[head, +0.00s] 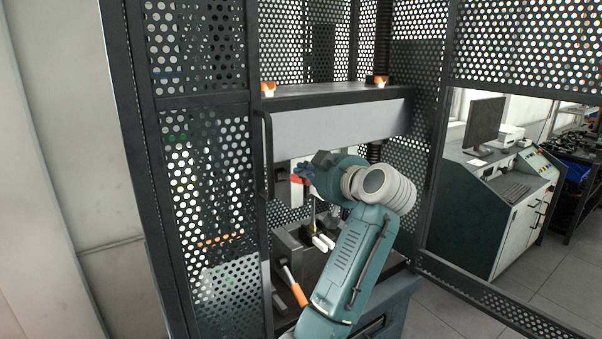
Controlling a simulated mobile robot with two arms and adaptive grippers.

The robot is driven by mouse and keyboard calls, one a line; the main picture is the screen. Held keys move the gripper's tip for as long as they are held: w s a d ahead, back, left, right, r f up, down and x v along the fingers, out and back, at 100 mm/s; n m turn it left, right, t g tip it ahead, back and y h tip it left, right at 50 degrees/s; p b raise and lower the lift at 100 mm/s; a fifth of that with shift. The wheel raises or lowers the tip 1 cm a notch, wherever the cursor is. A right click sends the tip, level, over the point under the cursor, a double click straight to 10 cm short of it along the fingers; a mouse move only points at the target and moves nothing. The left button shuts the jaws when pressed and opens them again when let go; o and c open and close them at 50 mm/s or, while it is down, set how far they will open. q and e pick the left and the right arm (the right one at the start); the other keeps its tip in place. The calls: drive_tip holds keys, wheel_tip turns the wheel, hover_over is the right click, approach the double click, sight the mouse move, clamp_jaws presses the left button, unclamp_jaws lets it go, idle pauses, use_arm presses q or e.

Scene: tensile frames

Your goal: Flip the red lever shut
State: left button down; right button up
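A small red part (297,179), which looks like the red lever, shows inside the dark machine frame, left of my wrist. My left gripper (314,168) is up against it or just in front of it. The gripper is small and dark here and partly hidden by my own wrist, so I cannot tell whether its fingers are open, shut or touching the red part. The lever's pivot and angle are not clear. My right gripper is not in view.
A perforated dark cage (205,190) surrounds the machine, with a vertical handle (266,155) at its opening. A grey crossbeam (335,122) spans above my wrist. An orange-handled tool (294,288) lies below. A desk with a monitor (484,124) stands at right beyond clear floor.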

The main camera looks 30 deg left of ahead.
use_arm(q)
wheel_tip(320, 180, down, 12)
drive_tip(key=t+y+b, duration=0.2)
drive_tip(key=y+b, duration=0.3)
drive_tip(key=b, duration=0.1)
drive_tip(key=shift+d+t+y+b, duration=0.3)
drive_tip(key=shift+d, duration=0.05)
